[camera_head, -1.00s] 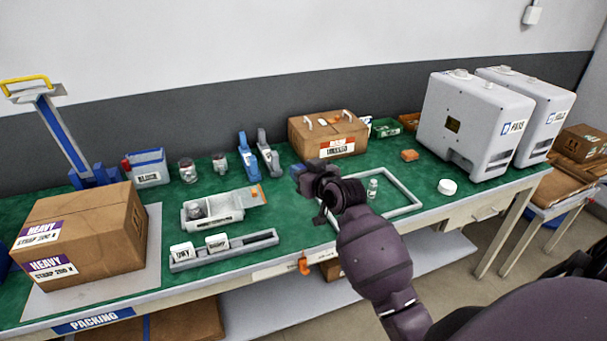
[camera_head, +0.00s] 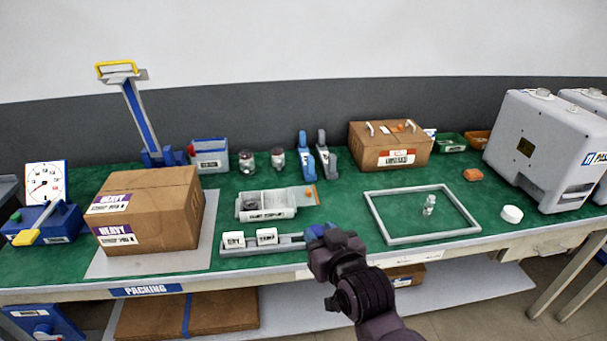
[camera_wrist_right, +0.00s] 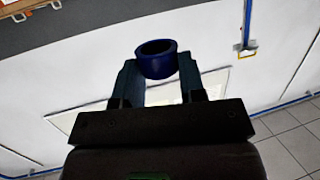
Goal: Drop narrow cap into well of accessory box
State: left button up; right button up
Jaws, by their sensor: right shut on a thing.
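My right gripper (camera_head: 320,232) is over the front edge of the green bench, at the right end of a grey rack. In the right wrist view, its two fingers (camera_wrist_right: 160,78) are shut on a dark blue ring-shaped cap (camera_wrist_right: 157,62), held at the fingertips. A pale box with a front label (camera_head: 267,214), likely the accessory box, sits behind and left of the gripper. It has an open well with grey contents at left and a flat part with an orange piece at right. My left gripper is not in view.
The grey rack (camera_head: 290,241) holds two white labelled blocks (camera_head: 266,236). A cardboard carton (camera_head: 155,210) stands at left. A pale square frame (camera_head: 388,240) surrounds a small clear bottle (camera_head: 429,205) at right. Two jars (camera_head: 278,158) stand behind the box.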

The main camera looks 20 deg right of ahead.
aim_at(268, 207)
jog(key=i+l, duration=0.1)
jog(key=l, duration=0.35)
jog(key=i+l, duration=0.1)
jog(key=l, duration=0.35)
jog(key=i+l, duration=0.1)
jog(key=l, duration=0.35)
jog(key=l+u, duration=0.1)
jog(key=u, duration=1.1)
